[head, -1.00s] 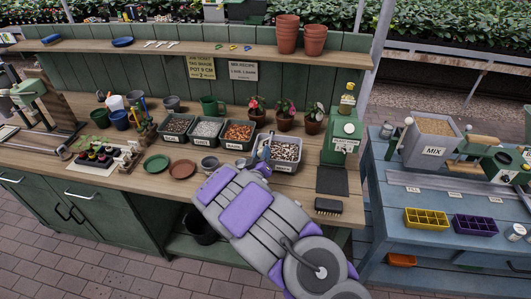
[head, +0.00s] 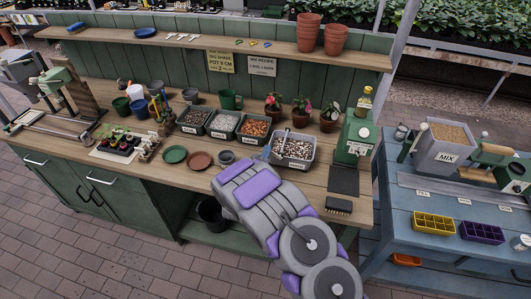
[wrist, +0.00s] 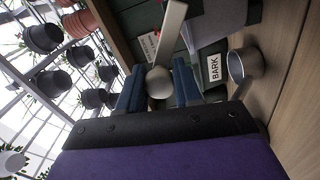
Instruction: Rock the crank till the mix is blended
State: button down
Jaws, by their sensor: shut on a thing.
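My gripper (wrist: 159,88) has its two blue fingers on either side of a pale round knob (wrist: 159,82). The knob is at the end of a pale flat bar (wrist: 172,30), whose far end leaves the wrist view at the top. In the head view my gripper (head: 268,154) is at the left front corner of a grey bin of pale chips (head: 296,168); a thin handle (head: 285,139) stands up in it. The held knob is not clear there. A grey box labelled MIX (head: 445,157) stands on the blue bench at right, with a lever (head: 405,150) at its left side, apart from my gripper.
A metal cup (wrist: 246,66) and a bin labelled BARK (wrist: 214,68) are close beside my gripper. A green machine (head: 357,138), a dark mat (head: 343,180) and a brush (head: 338,206) lie to the right. Two saucers (head: 175,155) are at left.

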jog(key=shift+w+d+r+n, duration=0.1)
jog(key=shift+d+r+n, duration=0.1)
jog(key=shift+n, duration=0.2)
jog(key=c, duration=1.2)
grip_release()
jog(key=o, duration=0.4)
jog(key=shift+d+f, duration=0.1)
jog(key=shift+d, duration=0.1)
jog(key=shift+a, duration=0.15)
jog(key=shift+s+a, duration=0.2)
jog(key=p+v, duration=0.1)
jog(key=v, duration=1.6)
jog(key=shift+d+p, duration=0.2)
jog(key=shift+p, duration=0.1)
